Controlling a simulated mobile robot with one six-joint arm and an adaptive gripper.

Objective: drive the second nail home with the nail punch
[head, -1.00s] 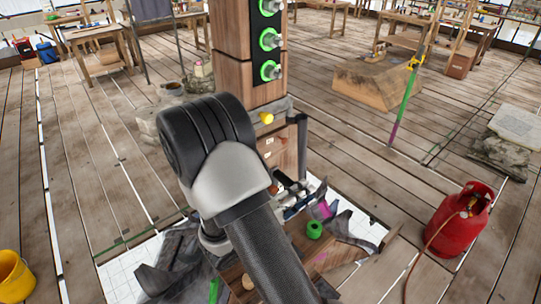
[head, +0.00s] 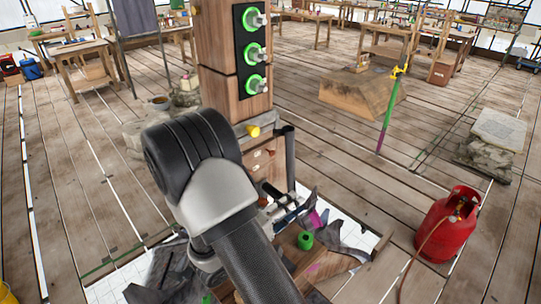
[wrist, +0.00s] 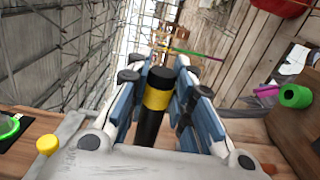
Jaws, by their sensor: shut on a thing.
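My gripper (wrist: 158,88), with blue-sided fingers, is shut on a black cylindrical tool with a yellow band (wrist: 157,98), which looks like the nail punch. The punch lies lengthwise between the fingers in the wrist view. In the head view my gripper (head: 278,208) is small and partly behind my arm, beside the foot of the wooden post (head: 216,50). Small pale and red marks show on the post's lower wooden front (head: 262,162); I cannot tell whether they are nails. The second nail cannot be made out, nor whether the punch touches anything.
A yellow knob (head: 253,131) sticks out from the post, below several green-ringed fittings (head: 256,53). A green spool (head: 305,240) and grey cloth (head: 335,240) lie near the base. A red gas cylinder (head: 448,225) stands at right. Open plank floor (head: 345,160) lies between.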

